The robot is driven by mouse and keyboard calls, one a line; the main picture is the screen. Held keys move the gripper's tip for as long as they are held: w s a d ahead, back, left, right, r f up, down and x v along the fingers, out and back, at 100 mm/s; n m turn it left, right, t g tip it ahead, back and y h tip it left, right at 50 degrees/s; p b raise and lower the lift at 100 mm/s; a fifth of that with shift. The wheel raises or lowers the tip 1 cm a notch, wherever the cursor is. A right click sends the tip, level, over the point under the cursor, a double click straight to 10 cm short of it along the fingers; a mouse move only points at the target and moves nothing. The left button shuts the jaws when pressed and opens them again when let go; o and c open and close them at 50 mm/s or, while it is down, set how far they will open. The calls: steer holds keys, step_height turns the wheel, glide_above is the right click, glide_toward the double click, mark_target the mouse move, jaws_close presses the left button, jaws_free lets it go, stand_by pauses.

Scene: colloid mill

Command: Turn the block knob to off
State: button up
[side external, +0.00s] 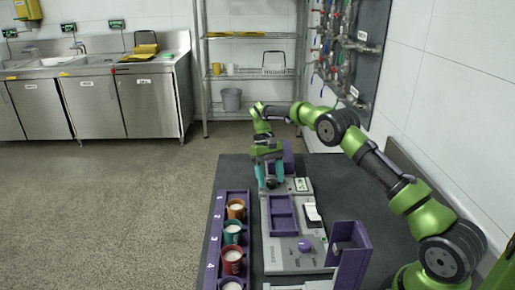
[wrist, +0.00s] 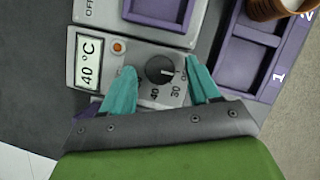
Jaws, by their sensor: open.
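The black block knob (wrist: 160,69) is on a grey control panel (wrist: 205,60) in the wrist view. Its white mark points right, and labels 40 and 30 lie beside it. Another label to the right is mostly covered by a finger. A display (wrist: 89,61) on the panel reads 40 °C, with an orange light (wrist: 119,47) next to it. My gripper (wrist: 160,66) is open, with one teal finger on each side of the knob. I cannot tell whether they touch it. In the side view my gripper (side external: 270,178) is low at the bench's far end, hiding the knob.
A purple rack (side external: 214,235) numbered 1 to 4 holds several cups on the left. A grey machine with a purple knob (side external: 304,246) stands nearer the camera, beside an upright purple holder (side external: 349,258). Dark bench top (side external: 380,215) is clear to the right.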

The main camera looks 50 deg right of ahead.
steer(key=shift+w+d+r, duration=0.1)
steer(key=shift+w+r, duration=0.1)
steer(key=shift+r, duration=0.25)
step_height(320, 180, up, 9)
steer(key=shift+w, duration=0.35)
steer(key=shift+d, duration=0.1)
steer(key=shift+d+f, duration=0.1)
steer(key=s+a+r+t, duration=0.3)
steer(key=s+a, duration=0.2)
steer(key=s, duration=0.4)
steer(key=s+a+r+t, duration=0.4)
steer(key=s+a, duration=0.1)
steer(key=s, duration=0.4)
steer(key=s+a+r+t, duration=0.3)
steer(key=s+a+t, duration=0.1)
steer(key=s, duration=0.6)
steer(key=shift+a+r, duration=0.25)
steer(key=shift+a, duration=0.3)
